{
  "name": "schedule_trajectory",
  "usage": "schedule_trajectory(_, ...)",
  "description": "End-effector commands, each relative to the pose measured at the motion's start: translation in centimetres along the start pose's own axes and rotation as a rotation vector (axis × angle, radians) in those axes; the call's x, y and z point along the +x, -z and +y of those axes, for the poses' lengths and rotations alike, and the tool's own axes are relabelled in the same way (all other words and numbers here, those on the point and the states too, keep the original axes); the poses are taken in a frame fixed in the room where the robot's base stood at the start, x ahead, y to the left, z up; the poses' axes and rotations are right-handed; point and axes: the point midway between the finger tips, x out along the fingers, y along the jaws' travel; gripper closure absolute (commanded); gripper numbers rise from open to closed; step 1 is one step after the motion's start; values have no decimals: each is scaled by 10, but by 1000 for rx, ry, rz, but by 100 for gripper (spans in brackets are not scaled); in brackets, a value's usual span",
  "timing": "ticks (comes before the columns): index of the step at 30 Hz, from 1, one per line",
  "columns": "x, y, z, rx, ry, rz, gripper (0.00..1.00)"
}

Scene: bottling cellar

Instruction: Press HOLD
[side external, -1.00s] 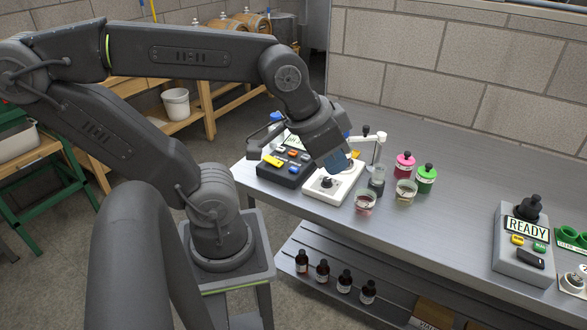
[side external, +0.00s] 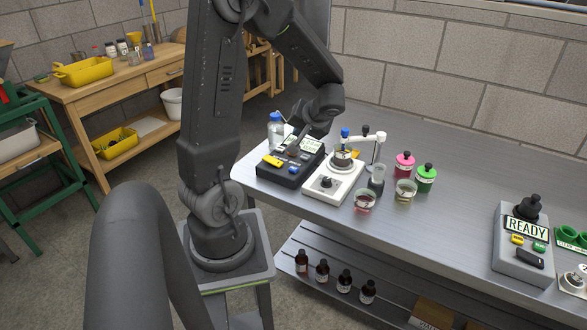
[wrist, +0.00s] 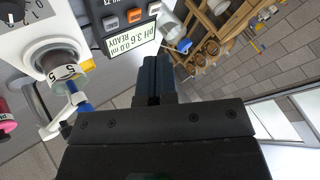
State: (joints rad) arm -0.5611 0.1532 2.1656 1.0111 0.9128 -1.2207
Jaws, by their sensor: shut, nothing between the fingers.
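In the wrist view the display (wrist: 132,43) appears upside down and reads pH 3.6, 0.0 ml, READY. An orange button (wrist: 134,15) sits between two grey ones beside it. My gripper (wrist: 153,68) is shut and empty, its tips close to the display's edge in the picture. In the side view my wrist is above and behind the meter; the fingertips are hard to make out.
A white stirrer (side external: 333,184) with a knob and an electrode arm stands right beside the meter. A clear bottle (side external: 275,130) is behind it. Cups and pink and green bottles (side external: 426,178) stand further right. A grey READY box (side external: 522,255) is at the far right.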

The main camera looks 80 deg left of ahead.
Motion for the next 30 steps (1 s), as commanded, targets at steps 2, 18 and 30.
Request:
schedule_trajectory(2, 13, 3, -3, -22, 29, 0, 100)
schedule_trajectory(18, 23, 5, -4, -41, 47, 8, 100)
schedule_trajectory(30, 56, -18, 19, -36, 49, 5, 100)
